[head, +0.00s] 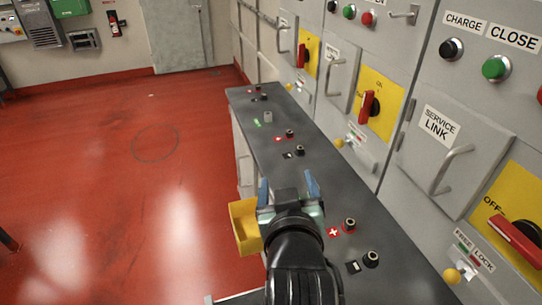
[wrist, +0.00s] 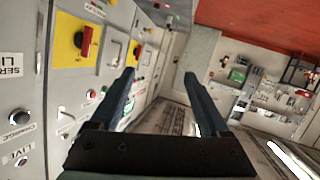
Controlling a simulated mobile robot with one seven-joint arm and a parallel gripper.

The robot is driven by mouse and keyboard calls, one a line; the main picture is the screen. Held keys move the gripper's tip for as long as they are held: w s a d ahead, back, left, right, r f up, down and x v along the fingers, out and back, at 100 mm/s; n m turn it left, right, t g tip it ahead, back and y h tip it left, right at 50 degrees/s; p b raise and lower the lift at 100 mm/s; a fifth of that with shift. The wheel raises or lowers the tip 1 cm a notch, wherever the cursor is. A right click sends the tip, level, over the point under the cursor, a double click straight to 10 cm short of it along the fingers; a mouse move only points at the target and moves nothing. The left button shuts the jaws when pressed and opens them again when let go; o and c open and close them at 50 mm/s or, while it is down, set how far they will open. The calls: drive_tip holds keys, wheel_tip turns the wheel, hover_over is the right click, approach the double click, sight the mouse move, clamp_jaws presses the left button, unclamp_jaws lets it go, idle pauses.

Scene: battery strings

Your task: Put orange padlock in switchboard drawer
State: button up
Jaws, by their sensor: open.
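My gripper (head: 288,188) is above the grey counter, with its two blue fingers apart. In the wrist view my gripper (wrist: 158,76) is also open, with nothing held between its fingers. I cannot tell whether this box is the switchboard drawer. The grey switchboard (head: 405,105) stands along the right, with switches, buttons and handles.
A service link door (head: 455,150) with a bar handle projects at right. The red floor (head: 110,190) at left is largely clear.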

wheel_tip(320, 180, up, 19)
drive_tip(key=s+a+t, duration=0.1)
drive_tip(key=s+t, duration=0.1)
drive_tip(key=t, duration=0.4)
drive_tip(key=s+a+r+m+t, duration=0.1)
drive_tip(key=s+r+t, duration=0.2)
drive_tip(key=r, duration=0.6)
drive_tip(key=s+r+m+t, duration=0.1)
drive_tip(key=s+r+t, duration=0.2)
drive_tip(key=s+r, duration=0.5)
drive_tip(key=shift+a+r+t, duration=0.35)
drive_tip(key=shift+r+t, duration=0.05)
drive_tip(key=shift+r, duration=0.3)
drive_tip(key=shift+s, duration=0.1)
